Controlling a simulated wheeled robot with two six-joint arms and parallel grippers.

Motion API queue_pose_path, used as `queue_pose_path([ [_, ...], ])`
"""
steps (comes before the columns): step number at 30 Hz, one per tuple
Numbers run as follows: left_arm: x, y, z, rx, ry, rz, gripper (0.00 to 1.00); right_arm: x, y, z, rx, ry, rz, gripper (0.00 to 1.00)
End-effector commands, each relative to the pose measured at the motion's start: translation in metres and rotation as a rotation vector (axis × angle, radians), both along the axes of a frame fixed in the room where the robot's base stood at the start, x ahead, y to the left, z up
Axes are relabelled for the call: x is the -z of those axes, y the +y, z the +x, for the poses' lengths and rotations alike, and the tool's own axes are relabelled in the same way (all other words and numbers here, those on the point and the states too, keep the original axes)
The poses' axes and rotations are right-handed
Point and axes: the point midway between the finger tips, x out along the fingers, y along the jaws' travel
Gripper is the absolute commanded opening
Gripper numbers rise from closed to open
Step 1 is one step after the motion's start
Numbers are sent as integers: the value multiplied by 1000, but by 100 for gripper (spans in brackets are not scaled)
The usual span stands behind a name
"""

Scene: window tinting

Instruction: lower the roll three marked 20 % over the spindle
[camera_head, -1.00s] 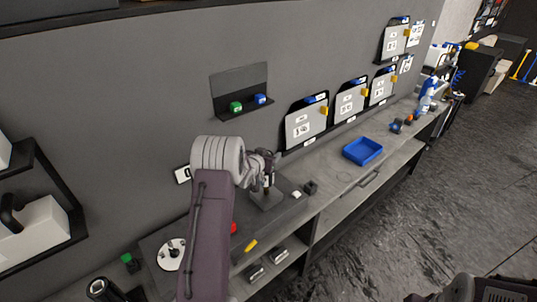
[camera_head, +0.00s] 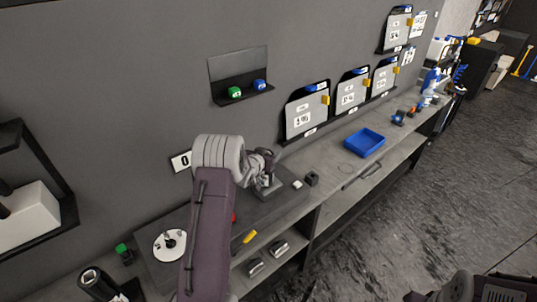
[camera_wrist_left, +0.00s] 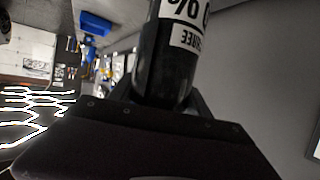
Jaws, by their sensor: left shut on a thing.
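My left gripper (camera_head: 264,170) is shut on roll three, above a small grey block (camera_head: 270,190) on the bench. In the left wrist view, roll three (camera_wrist_left: 168,65) is a dark cylinder between the fingers. Its white label reads "THREE" and part of a "%" figure; the rest is cut off. In the head view the gripper hides most of the roll. A white disc (camera_head: 161,249) with a small dark upright piece lies to the left on the bench. I cannot tell which part is the spindle or whether the roll touches the block. My right gripper is not in view.
A blue tray (camera_head: 364,142) stands further right on the bench (camera_head: 325,165). A yellow tool (camera_head: 248,237) lies near the front edge. A dark cylinder (camera_head: 95,281) stands at bottom left. Wall shelf (camera_head: 242,92) holds a green and a blue item.

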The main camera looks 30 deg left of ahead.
Motion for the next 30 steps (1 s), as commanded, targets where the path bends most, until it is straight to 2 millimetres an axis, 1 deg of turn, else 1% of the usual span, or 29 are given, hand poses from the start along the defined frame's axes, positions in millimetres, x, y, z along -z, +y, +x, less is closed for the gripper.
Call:
queue_pose_path([
  [25, 3, 0, 0, 0, -2, 0, 0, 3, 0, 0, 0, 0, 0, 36],
  [26, 3, 0, 0, 0, -2, 0, 59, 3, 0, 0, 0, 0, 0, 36],
  [27, 3, 0, 0, 0, -2, 0, 70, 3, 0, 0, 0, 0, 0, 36],
  [28, 3, 0, 0, 0, -1, 0, 78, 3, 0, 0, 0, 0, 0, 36],
  [29, 3, 0, 0, 0, -1, 0, 81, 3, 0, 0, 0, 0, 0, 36],
  [30, 3, 0, 0, 0, -1, 0, 81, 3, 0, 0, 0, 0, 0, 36],
])
